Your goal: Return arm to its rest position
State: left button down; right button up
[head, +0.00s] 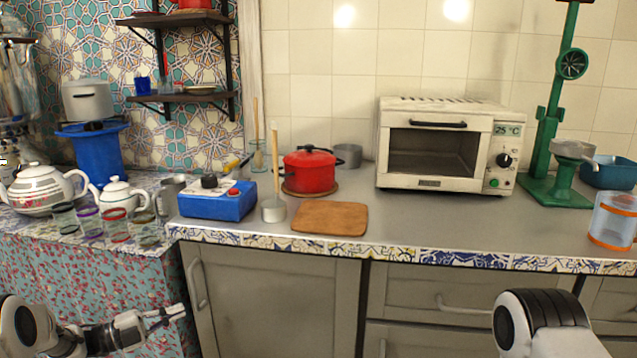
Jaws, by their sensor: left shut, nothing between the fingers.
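My left gripper (166,315) is low at the left, in front of the flowered cloth and below the counter edge. Its fingers are together and hold nothing. It is clear of everything on the counter. Part of my right arm (540,325) shows at the bottom right, in front of the drawers; its gripper is out of view. The samovar (18,85) is partly cut off at the left edge.
Several glasses (115,225) stand near the left counter's front edge. A blue box (217,201), a cutting board (330,218), a red pot (309,172), a toaster oven (432,150) and a green stand (545,150) occupy the main counter.

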pick_arm(q)
jog(key=s+d+f+n+y, duration=0.2)
jog(key=s+d+f+n, duration=0.1)
jog(key=d+f+n, duration=0.4)
jog(key=s+d+f+n+y, duration=0.35)
jog(key=d+f, duration=0.25)
jog(key=d, duration=0.3)
jog(key=s+f+n+g+y, duration=0.25)
jog(key=s+f+n, duration=0.2)
jog(key=s, duration=0.45)
jog(key=s+f+n+g+y, duration=0.25)
jog(key=s+f, duration=0.25)
jog(key=s, duration=0.4)
jog(key=s+a+n+g+y+p, duration=0.1)
jog(key=s+a+n+g+y, duration=0.2)
jog(key=s, duration=0.7)
jog(key=s+a+n+g+y, duration=0.25)
jog(key=s+n, duration=0.35)
jog(key=s, duration=0.3)
notch_tip(320, 180, up, 21)
jog(key=h+p, duration=0.1)
jog(key=p, duration=2)
jog(key=shift+w+d+m, duration=0.2)
jog(key=shift+m, duration=0.15)
jog(key=shift+r+g, duration=0.15)
jog(key=shift+g, duration=0.1)
